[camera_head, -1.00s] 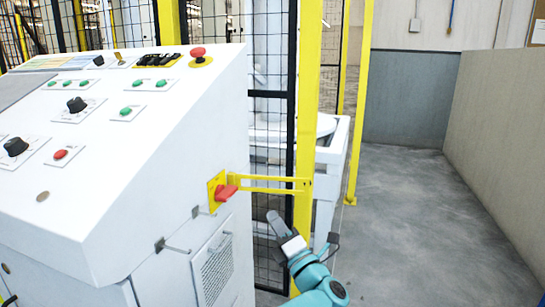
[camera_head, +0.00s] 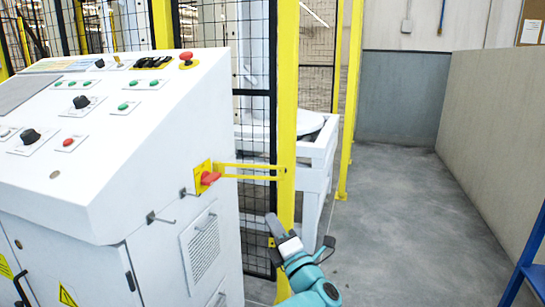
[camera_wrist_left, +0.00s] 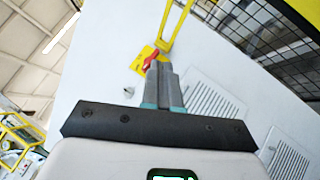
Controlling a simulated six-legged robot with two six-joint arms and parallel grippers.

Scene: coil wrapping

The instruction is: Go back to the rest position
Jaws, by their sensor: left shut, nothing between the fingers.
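My left gripper (camera_head: 273,224) is low in the middle of the head view, in front of the fence post and to the right of the control cabinet. In the left wrist view its two grey fingers (camera_wrist_left: 161,72) are together with nothing between them. Beyond the fingertips in that view is a red rotary switch (camera_wrist_left: 151,60) on a yellow plate. The same red switch (camera_head: 209,178) shows on the cabinet's side in the head view, apart from the gripper. My right gripper is not in view.
The white control cabinet (camera_head: 150,140) fills the left. A yellow bar (camera_head: 250,172) runs from the switch to the yellow fence post (camera_head: 286,110). Mesh fencing (camera_head: 257,140) and a white frame (camera_head: 315,165) stand behind. Grey floor (camera_head: 410,220) is clear at right, beside a low wall (camera_head: 490,130).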

